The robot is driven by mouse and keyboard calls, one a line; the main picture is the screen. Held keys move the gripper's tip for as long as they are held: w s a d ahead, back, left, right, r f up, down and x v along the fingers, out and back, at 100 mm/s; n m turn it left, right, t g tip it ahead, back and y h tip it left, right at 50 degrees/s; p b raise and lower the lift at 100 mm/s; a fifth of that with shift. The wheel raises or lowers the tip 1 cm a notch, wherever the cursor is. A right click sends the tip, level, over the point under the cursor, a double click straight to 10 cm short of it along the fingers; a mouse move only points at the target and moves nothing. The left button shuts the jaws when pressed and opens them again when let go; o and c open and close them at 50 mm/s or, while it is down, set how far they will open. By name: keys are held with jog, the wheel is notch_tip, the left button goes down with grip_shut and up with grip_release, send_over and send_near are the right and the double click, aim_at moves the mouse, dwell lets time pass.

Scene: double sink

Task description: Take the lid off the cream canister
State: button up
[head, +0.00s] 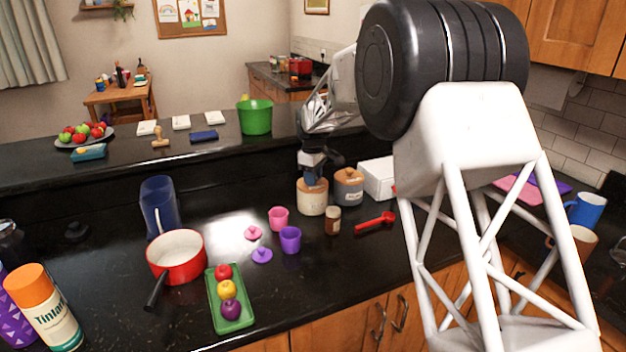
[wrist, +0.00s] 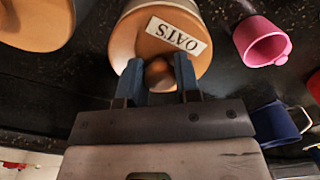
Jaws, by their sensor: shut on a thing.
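The cream canister (head: 312,204) stands upright on the dark counter, with a tan wooden lid (head: 312,184) on top. In the wrist view the round lid (wrist: 140,45) bears a white label reading OATS and a brown knob (wrist: 160,74). My gripper (head: 313,171) is above the canister, pointing down. In the wrist view my gripper (wrist: 158,78) has its two blue fingers on either side of the knob, shut on it. The lid appears to sit on the canister; any small gap under it cannot be told.
A grey canister (head: 349,190) with a wooden lid stands close on the right. A white box (head: 378,179) is behind right. A raised ledge (head: 220,150) runs behind.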

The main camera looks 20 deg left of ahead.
notch_tip(320, 180, up, 3)
jog(key=shift+r, duration=0.15)
jog(key=s+d+r, duration=0.1)
jog(key=s+d, duration=0.7)
jog(key=s, duration=0.5)
jog(key=shift+s+d, duration=0.25)
jog(key=shift+d, duration=0.05)
jog(key=shift+r, duration=0.1)
jog(key=shift+w, duration=0.1)
dwell(0.5)
jog(key=m, duration=0.8)
send_over(310, 187)
jog(key=shift+w, duration=0.1)
jog(key=w+a+f+m, duration=0.3)
jog(key=w+a+m, duration=0.6)
jog(key=w+m, duration=0.1)
jog(key=shift+f, duration=0.15)
